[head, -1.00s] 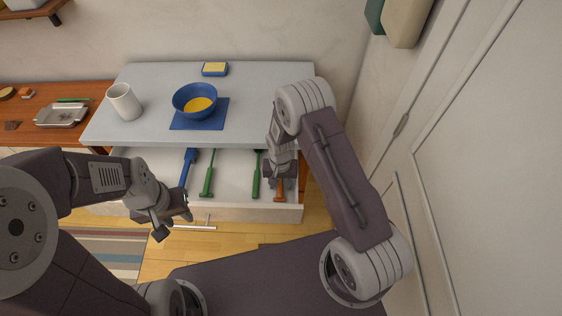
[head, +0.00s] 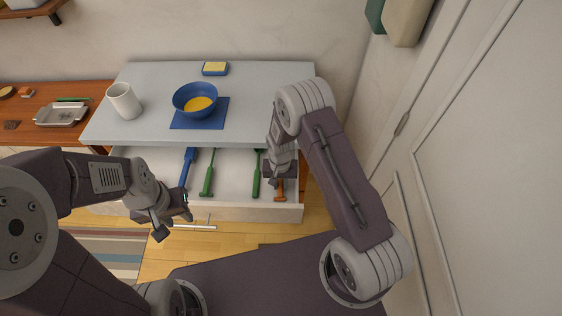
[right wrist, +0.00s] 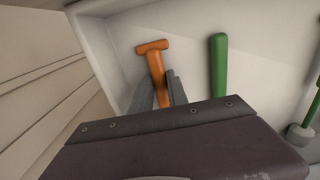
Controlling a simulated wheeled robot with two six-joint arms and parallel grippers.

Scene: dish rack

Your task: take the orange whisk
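The orange whisk (head: 280,196) lies at the right end of the open drawer. In the right wrist view its T-ended orange handle (right wrist: 153,60) shows between the two fingers, with the rest hidden behind my gripper. My right gripper (head: 279,180) is down in the drawer, its fingers close on both sides of the handle with almost no gap; it also shows in the right wrist view (right wrist: 162,80). My left gripper (head: 172,218) hangs in front of the drawer's left part, away from the whisk; its finger opening is not clear.
Two green-handled utensils (head: 257,175) (head: 208,178) and a blue one (head: 188,168) lie in the drawer (head: 235,211). On the counter (head: 265,95) above are a white mug (head: 124,102), a blue bowl (head: 194,92) and a sponge (head: 215,69). A wall stands close at right.

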